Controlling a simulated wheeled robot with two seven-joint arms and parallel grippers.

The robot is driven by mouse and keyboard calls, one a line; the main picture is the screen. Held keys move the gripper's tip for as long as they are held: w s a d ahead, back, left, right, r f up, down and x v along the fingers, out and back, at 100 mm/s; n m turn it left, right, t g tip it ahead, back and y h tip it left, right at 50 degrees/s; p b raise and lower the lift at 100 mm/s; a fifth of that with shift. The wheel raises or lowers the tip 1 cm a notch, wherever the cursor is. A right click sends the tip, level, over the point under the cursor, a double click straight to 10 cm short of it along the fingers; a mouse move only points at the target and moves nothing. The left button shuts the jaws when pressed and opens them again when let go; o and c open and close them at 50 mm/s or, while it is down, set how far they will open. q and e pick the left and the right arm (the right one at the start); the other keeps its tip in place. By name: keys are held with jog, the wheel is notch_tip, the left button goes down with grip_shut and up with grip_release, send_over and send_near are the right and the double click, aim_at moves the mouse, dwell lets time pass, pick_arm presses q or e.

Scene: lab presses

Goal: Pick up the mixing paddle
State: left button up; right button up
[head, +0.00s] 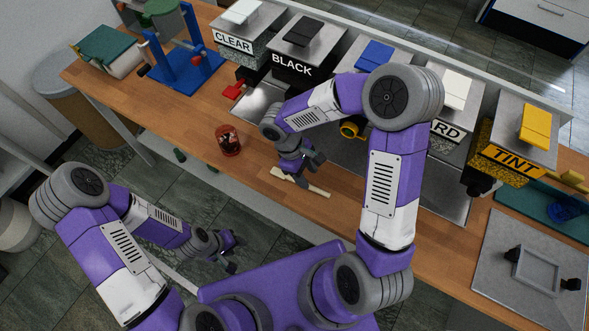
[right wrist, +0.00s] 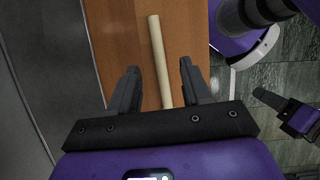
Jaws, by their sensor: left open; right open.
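The mixing paddle (head: 315,190) is a pale wooden stick lying flat on the brown bench top. My right gripper (head: 304,179) is over its middle in the head view and hides part of it. In the right wrist view the paddle (right wrist: 158,55) runs between the two open fingers of my right gripper (right wrist: 157,85), with its near end hidden behind the gripper body. I cannot tell whether the fingers touch it. My left gripper (head: 232,252) is open and empty, low in front of the bench and apart from the paddle.
A clear cup with dark red contents (head: 229,140) stands left of the paddle. Hoppers labelled CLEAR (head: 234,43), BLACK (head: 291,68) and TINT (head: 512,157) line the back. A blue press stand (head: 183,70) is at the left. A grey mat with a frame (head: 490,285) lies right.

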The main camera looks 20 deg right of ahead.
aim_at(316, 189)
jog(key=x, duration=0.6)
jog(key=shift+s+d+f+b, duration=0.1)
jog(key=shift+d+f+b, duration=0.1)
jog(key=shift+d+b, duration=0.15)
jog(key=shift+f, duration=0.1)
grip_shut()
